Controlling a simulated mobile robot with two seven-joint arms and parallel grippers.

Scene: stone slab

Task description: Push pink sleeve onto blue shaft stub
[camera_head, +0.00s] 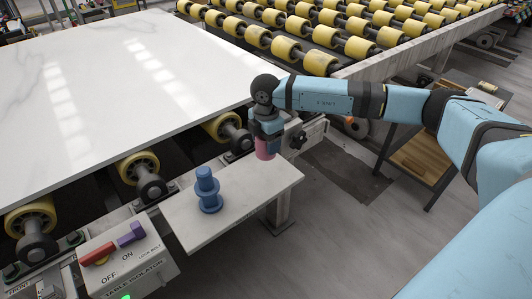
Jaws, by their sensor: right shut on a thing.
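The blue shaft stub (207,184) stands upright with a wide flange near its base, on a small pale shelf (238,215). The pink sleeve (265,150) hangs below my right gripper (266,140), which is shut on it. The sleeve's upper part is hidden by the gripper. The sleeve is to the right of and behind the stub, apart from it, over the far right part of the shelf. I cannot tell whether it touches the shelf. My left gripper is not in view.
A large white stone slab (130,80) lies on yellow rollers (140,167) at the left. A control box (125,262) with a red and a purple handle stands at the front left. A roller conveyor (330,30) is at the back, a wooden-shelved stand (425,160) at the right.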

